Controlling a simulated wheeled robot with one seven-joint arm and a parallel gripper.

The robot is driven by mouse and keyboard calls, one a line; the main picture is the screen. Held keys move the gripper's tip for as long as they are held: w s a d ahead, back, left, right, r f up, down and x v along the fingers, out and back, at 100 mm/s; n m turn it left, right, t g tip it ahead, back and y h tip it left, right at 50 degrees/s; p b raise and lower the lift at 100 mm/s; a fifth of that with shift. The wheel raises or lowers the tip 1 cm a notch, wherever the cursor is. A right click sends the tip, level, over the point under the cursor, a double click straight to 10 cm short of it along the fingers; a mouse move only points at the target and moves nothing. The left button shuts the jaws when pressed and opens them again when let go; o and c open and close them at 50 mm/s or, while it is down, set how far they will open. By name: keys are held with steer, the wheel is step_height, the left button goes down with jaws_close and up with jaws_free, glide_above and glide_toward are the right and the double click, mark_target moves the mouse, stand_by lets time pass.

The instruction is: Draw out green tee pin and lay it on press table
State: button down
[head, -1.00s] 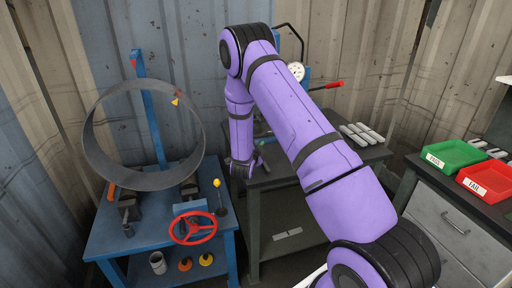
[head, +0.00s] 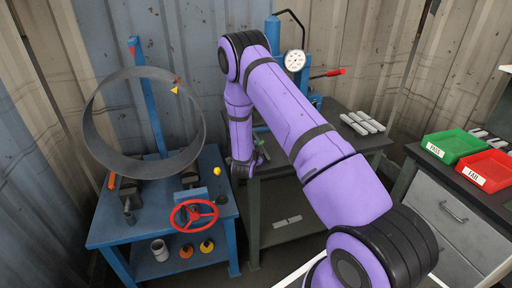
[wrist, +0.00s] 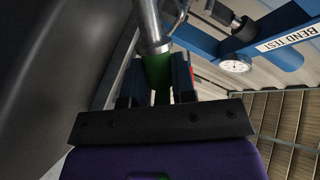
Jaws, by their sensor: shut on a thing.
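The green tee pin (wrist: 158,78) shows its green part between the two fingers of my gripper (wrist: 156,85) in the wrist view, and the fingers are shut on it. A bright metal shaft runs up from the green part and out of the top of the frame; I cannot tell whether its far end is in anything. In the head view my gripper (head: 258,156) is small and partly hidden by my arm, by the left end of the dark press table (head: 340,147). A bit of green shows there.
The blue press with a white gauge (head: 294,60) stands on the press table, with grey bars (head: 362,122) at its right. A blue bench (head: 150,218) with a large pipe ring (head: 97,140) and red handwheel (head: 193,214) is at left. Trays stand at far right.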

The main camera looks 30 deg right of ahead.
steer(key=c, duration=0.9)
jaws_free()
steer(key=shift+o, duration=0.2)
steer(key=v, duration=1)
steer(key=shift+s+a, duration=0.25)
steer(key=shift+a, duration=0.1)
steer(key=shift+r, duration=0.1)
